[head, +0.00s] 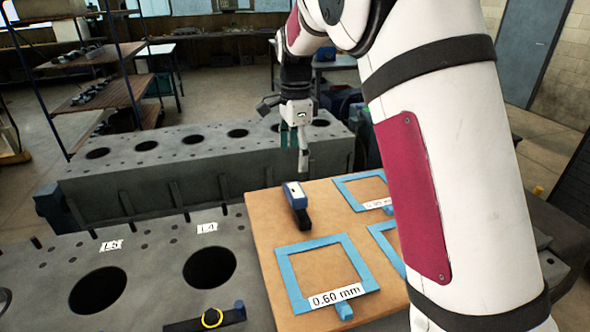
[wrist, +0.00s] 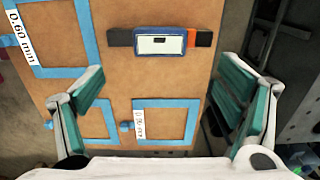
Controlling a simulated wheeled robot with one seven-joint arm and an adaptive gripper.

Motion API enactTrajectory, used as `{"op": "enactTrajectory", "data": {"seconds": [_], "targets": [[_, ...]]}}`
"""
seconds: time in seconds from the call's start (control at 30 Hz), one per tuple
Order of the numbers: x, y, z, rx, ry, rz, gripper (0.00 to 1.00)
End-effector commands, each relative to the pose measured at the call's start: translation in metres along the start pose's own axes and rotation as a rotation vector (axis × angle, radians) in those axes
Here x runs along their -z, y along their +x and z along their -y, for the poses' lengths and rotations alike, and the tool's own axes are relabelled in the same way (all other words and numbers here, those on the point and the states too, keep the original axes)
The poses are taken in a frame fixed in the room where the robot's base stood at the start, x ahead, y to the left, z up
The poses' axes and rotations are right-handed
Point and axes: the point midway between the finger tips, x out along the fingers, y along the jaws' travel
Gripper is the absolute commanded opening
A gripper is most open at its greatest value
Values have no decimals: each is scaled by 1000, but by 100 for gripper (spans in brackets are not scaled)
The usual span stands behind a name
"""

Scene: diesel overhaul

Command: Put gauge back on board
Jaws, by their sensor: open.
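The board (head: 262,215) is a tan panel with blue square outlines and white labels, one reading 0.60 mm (head: 337,296). A blue device with a small display and dark ends (head: 297,203) lies on the board outside the outlines; it also shows in the wrist view (wrist: 160,41). Which item is the gauge is not labelled. A dark bar with a yellow ring and a blue end (head: 205,320) lies on the engine block at the front. My gripper (head: 303,158) is open and empty above the board's far side. Its fingers are spread wide in the wrist view (wrist: 158,100).
The near engine block (head: 150,262) has large round bores and L5 and L4 tags. A second block (head: 205,170) stands behind it. Shelves (head: 95,90) stand at the back left. My arm hides the board's right part in the head view.

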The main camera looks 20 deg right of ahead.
Motion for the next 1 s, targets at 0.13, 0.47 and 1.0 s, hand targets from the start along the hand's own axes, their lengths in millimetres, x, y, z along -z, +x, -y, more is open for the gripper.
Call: {"op": "enactTrajectory", "data": {"seconds": [0.13, 0.47, 1.0], "targets": [[0, -8, 0, -1, 0, 0, 86], [5, -49, -46, 67, -202, 28, 86], [4, -102, -243, 308, -1077, -119, 86]]}}
